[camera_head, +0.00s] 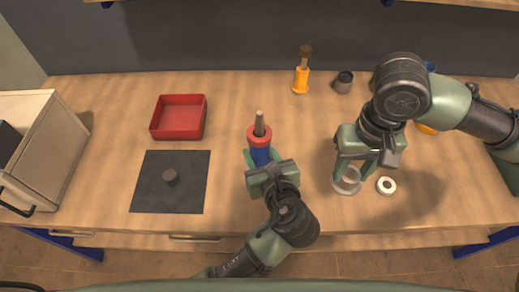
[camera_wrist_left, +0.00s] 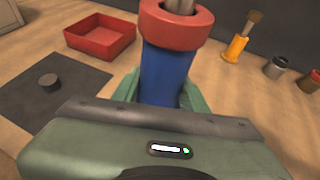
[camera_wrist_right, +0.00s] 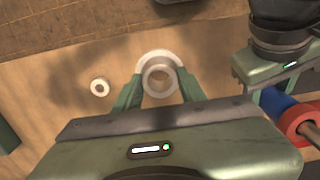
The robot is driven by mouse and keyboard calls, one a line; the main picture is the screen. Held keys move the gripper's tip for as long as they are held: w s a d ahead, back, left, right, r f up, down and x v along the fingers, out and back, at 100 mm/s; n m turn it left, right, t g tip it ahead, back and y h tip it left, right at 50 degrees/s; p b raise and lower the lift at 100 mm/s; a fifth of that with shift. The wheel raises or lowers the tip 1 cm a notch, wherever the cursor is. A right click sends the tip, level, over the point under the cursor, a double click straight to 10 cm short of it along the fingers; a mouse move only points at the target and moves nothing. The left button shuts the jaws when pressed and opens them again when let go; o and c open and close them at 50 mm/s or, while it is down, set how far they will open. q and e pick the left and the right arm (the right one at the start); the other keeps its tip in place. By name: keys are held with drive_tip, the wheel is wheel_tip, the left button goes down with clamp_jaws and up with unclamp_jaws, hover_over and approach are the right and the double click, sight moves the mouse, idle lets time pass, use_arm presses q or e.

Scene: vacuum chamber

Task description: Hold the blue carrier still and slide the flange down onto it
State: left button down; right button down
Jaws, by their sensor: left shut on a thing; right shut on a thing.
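The blue carrier (camera_head: 260,156) stands upright near the table's middle, with a red collar (camera_head: 260,135) and a thin grey-brown shaft on top. My left gripper (camera_head: 262,162) is shut around its blue body. The carrier also shows close up in the left wrist view (camera_wrist_left: 165,76). The flange, a pale grey ring (camera_head: 347,186), is to the right of the carrier and apart from it. My right gripper (camera_head: 354,170) is shut on the flange, which shows between its fingers in the right wrist view (camera_wrist_right: 160,57). I cannot tell whether the flange touches the table.
A white ring (camera_head: 386,186) lies just right of the flange. A red tray (camera_head: 179,117) and a black mat (camera_head: 150,194) bearing a dark cylinder (camera_head: 170,177) are on the left. An orange-handled brush (camera_head: 301,79) and dark cup (camera_head: 343,82) stand behind. Table between carrier and flange is clear.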

use_arm(q)
drive_tip(key=shift+f+b, duration=2)
drive_tip(key=shift+f, duration=4.35)
drive_tip(key=shift+f, duration=0.45)
drive_tip(key=c, duration=0.8)
unclamp_jaws()
drive_tip(key=shift+o, duration=0.2)
drive_tip(key=shift+f, duration=0.1)
drive_tip(key=c, duration=1.3)
